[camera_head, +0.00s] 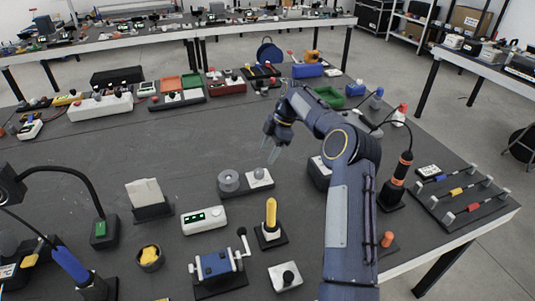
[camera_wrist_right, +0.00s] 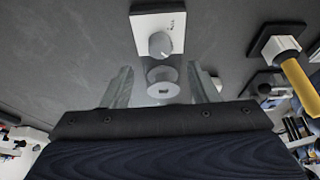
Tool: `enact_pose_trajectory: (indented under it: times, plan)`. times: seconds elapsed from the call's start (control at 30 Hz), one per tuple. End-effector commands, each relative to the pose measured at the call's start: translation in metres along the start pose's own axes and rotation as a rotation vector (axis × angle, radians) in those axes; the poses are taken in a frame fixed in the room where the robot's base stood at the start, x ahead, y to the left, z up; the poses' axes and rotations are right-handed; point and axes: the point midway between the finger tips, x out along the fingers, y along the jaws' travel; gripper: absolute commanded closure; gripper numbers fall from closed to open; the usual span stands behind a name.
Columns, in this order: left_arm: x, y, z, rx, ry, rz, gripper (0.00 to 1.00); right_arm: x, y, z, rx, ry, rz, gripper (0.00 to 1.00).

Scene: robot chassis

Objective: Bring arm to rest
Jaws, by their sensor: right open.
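My right arm (camera_head: 350,210) reaches in from the bottom right over the dark table (camera_head: 100,165). My right gripper (camera_head: 278,148) is open and empty, above the middle of the table and pointing down. In the right wrist view its two fingers (camera_wrist_right: 162,88) are spread apart with nothing gripped between them. Beyond the fingers is a white block with a grey knob (camera_wrist_right: 160,38), and a grey round piece (camera_wrist_right: 163,82) shows between them, apparently lower down. My left gripper is not in view.
Near the gripper are a grey round knob (camera_head: 228,180), a yellow-handled lever (camera_head: 270,218) and a white box with a green display (camera_head: 203,217). A black and orange tool (camera_head: 400,172) stands upright right of my arm. The table's middle left is mostly bare.

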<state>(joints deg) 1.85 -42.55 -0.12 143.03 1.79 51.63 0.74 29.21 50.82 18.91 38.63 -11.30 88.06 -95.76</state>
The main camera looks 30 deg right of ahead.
Motion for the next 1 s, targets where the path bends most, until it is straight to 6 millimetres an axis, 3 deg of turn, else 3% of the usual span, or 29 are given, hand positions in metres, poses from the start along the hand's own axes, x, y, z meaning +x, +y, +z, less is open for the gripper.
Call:
enact_pose_trajectory:
  times: [0.37,0.47,0.57,0.67,0.8,1.0]
  plan:
    - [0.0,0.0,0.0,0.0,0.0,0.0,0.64,-0.001,0.0,-0.001,0.001,-0.001,0.001,0.46]
    - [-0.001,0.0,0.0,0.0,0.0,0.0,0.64,-0.011,-0.005,-0.012,0.019,-0.01,0.01,0.46]
    - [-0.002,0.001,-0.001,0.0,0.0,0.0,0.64,-0.036,-0.021,-0.038,0.078,-0.03,0.037,0.46]
    - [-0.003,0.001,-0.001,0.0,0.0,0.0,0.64,-0.066,-0.053,-0.071,0.187,-0.053,0.081,0.46]
    - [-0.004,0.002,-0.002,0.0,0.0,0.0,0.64,-0.097,-0.116,-0.108,0.393,-0.059,0.156,0.46]
    - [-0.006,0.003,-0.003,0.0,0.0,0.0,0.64,-0.109,-0.222,-0.136,0.723,0.008,0.259,0.46]
